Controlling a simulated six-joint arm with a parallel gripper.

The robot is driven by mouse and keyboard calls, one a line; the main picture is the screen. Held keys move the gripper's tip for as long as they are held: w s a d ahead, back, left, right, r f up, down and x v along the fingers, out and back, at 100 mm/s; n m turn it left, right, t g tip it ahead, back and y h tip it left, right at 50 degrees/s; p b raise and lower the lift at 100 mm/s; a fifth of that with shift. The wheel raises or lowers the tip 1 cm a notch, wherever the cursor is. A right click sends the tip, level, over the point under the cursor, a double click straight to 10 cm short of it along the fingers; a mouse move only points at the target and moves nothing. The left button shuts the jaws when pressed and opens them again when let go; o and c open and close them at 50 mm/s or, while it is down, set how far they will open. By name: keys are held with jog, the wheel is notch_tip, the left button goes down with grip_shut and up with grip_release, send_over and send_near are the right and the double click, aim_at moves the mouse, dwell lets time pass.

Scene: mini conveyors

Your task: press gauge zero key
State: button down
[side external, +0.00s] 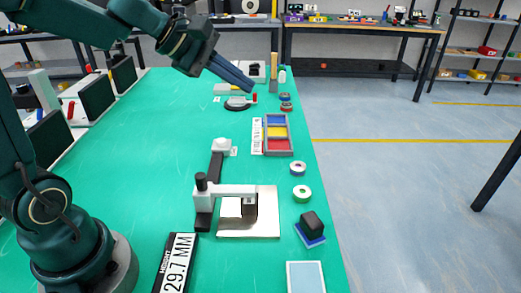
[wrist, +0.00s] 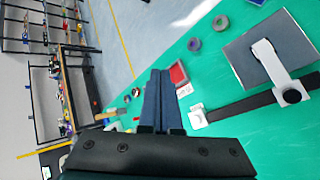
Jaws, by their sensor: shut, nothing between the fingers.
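The gauge (side external: 228,191) has a pale arm with a black knob, standing over a square metal plate (side external: 262,222). A dark bar (side external: 216,168) runs from it to a small white block with a rounded white top (side external: 221,145), which looks like the key. A black display (side external: 178,264) reads "HEIGHT 29.7 MM". In the wrist view the white block (wrist: 198,116) lies right of my fingers, with the gauge (wrist: 272,62) beyond it. My gripper (side external: 250,86) is shut and empty, raised above the table's far part, well apart from the block. It also shows in the wrist view (wrist: 160,74).
A tray with blue, yellow and red compartments (side external: 290,135) stands right of the white block. A black block (side external: 312,222) sits on a blue pad. Dark screens stand at left. Green table around the block is clear.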

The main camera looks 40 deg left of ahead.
jog(key=w+a+f+n+y, duration=0.1)
jog(key=w+a+f+n, duration=0.25)
jog(key=a, duration=0.35)
jog(key=n+y, duration=0.1)
jog(key=n, duration=0.3)
send_over(216, 141)
notch_tip(216, 141, down, 4)
jog(key=f, duration=0.1)
jog(key=shift+d+r, duration=0.15)
jog(key=shift+r, duration=0.1)
jog(key=shift+f, duration=4.4)
jog(key=shift+f, duration=0.4)
